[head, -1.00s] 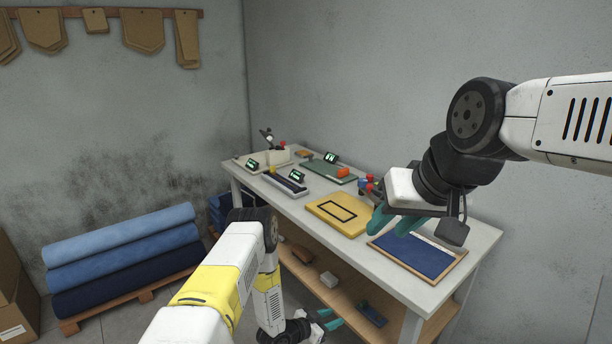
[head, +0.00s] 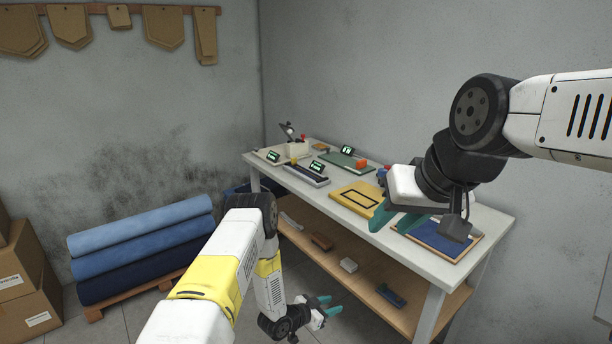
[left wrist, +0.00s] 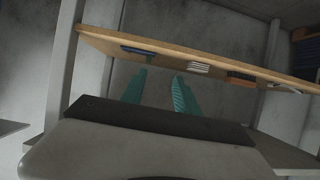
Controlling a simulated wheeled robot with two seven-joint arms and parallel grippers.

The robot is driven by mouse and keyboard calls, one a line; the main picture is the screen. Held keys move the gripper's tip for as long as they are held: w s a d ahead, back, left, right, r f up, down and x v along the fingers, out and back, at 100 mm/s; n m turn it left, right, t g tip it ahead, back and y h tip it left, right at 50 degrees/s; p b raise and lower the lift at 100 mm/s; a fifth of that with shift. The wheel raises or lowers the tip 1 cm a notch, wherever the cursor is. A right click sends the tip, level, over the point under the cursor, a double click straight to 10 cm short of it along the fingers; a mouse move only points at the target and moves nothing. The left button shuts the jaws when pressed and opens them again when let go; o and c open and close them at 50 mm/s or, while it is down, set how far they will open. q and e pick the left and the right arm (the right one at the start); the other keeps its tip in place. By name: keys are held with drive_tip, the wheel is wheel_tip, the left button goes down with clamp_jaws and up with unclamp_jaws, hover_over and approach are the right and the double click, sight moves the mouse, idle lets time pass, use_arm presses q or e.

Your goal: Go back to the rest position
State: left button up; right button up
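My left gripper (head: 328,304) hangs low in front of the workbench, below its tabletop and beside its lower shelf. Its teal fingers are apart with nothing between them; they also show in the left wrist view (left wrist: 158,90). My right gripper (head: 388,222) is raised in front of the right part of the bench. Its teal fingers look spread, and I see nothing held in them. The workbench (head: 480,222) stands against the wall.
On the bench are a yellow board (head: 357,193), a blue panel in a wooden frame (head: 440,240) and devices with small displays. The wooden lower shelf (head: 370,292) holds several small items. Blue fabric rolls (head: 140,245) and cardboard boxes (head: 25,285) stand left. Floor is free between.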

use_arm(q)
drive_tip(key=w+a+r+n+y, duration=0.15)
drive_tip(key=w+a+r, duration=0.3)
drive_tip(key=r, duration=0.45)
drive_tip(key=w+a+r+y, duration=0.35)
drive_tip(key=w+r, duration=0.25)
drive_tip(key=r, duration=0.4)
drive_tip(key=s+a+r+n+y, duration=0.15)
drive_tip(key=a+r, duration=0.25)
drive_tip(key=r, duration=0.4)
drive_tip(key=s+a+r+n+y, duration=0.15)
drive_tip(key=a+r, duration=0.25)
drive_tip(key=r, duration=0.4)
drive_tip(key=s+a+r+n, duration=0.1)
drive_tip(key=s+a+r, duration=0.2)
drive_tip(key=s+r, duration=0.4)
drive_tip(key=s+a+r+n, duration=0.2)
drive_tip(key=s+a+r, duration=0.1)
drive_tip(key=s+r, duration=0.4)
drive_tip(key=s+r+n+g, duration=0.1)
drive_tip(key=s+r, duration=0.1)
drive_tip(key=s, duration=0.8)
drive_tip(key=s+r+n+g, duration=0.1)
drive_tip(key=s+r, duration=0.1)
drive_tip(key=s, duration=0.8)
drive_tip(key=shift+a+r, duration=0.2)
drive_tip(key=shift+a, duration=0.05)
